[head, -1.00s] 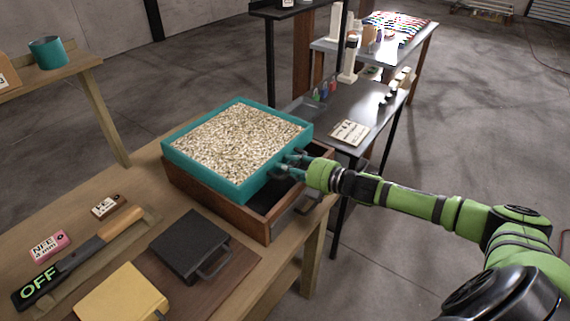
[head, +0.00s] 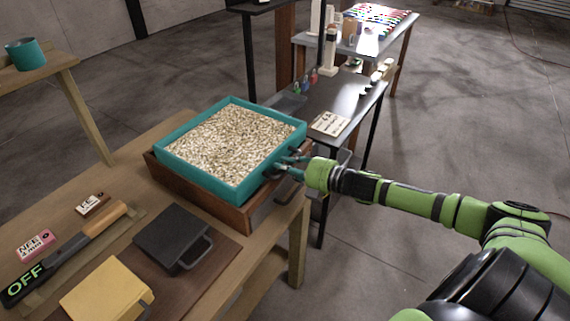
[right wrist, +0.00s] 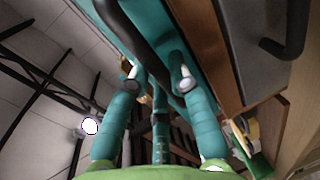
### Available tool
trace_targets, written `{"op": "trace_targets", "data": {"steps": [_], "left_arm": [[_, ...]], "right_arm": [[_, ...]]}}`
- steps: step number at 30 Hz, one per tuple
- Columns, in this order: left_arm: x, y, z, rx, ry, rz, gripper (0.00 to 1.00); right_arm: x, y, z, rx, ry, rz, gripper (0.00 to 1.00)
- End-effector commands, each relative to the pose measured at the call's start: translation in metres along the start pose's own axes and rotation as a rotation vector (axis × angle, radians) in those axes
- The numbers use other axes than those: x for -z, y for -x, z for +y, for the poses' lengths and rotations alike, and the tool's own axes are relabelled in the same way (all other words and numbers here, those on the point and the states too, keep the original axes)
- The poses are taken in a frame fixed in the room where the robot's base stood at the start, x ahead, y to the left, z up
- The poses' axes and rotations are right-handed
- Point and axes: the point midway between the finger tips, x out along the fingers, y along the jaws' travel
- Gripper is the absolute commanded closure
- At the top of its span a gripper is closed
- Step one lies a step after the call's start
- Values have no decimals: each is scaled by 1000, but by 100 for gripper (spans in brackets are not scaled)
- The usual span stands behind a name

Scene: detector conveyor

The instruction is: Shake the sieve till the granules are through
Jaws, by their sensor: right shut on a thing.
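The teal square-framed sieve (head: 178,172) sits on or just above a brown wooden box (head: 160,177) on the workbench. Pale granules (head: 226,143) cover its whole mesh in a thick layer. My right gripper (head: 287,165) is shut on the sieve at its right side, by the handle. In the right wrist view the gripper's fingers (right wrist: 155,85) reach up to a dark bar along the teal frame, with the wooden box wall (right wrist: 212,50) to the right. The box's inside is mostly hidden under the sieve. My left gripper is not in view.
On the bench lie a dark lidded case (head: 172,237), a yellow block (head: 107,291), a lever marked OFF (head: 28,284) and a pink label block (head: 36,245). A dark table (head: 345,100) with small items stands behind. A teal cup (head: 25,53) stands at left.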

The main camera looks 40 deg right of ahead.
Motion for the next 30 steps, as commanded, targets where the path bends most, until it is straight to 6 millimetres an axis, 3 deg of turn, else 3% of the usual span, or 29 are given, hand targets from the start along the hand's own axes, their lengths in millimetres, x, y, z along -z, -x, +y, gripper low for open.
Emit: {"op": "trace_targets", "data": {"steps": [2,3,4,17,30], "left_arm": [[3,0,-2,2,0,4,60],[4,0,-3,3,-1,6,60],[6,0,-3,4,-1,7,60],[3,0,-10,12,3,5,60],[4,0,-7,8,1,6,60]], "right_arm": [[-1,0,-1,3,1,-4,100],[-1,0,-1,3,1,-4,75],[-1,0,-1,4,1,-4,68],[-1,3,-1,2,0,-3,68],[0,47,-3,6,-2,-2,68]]}}
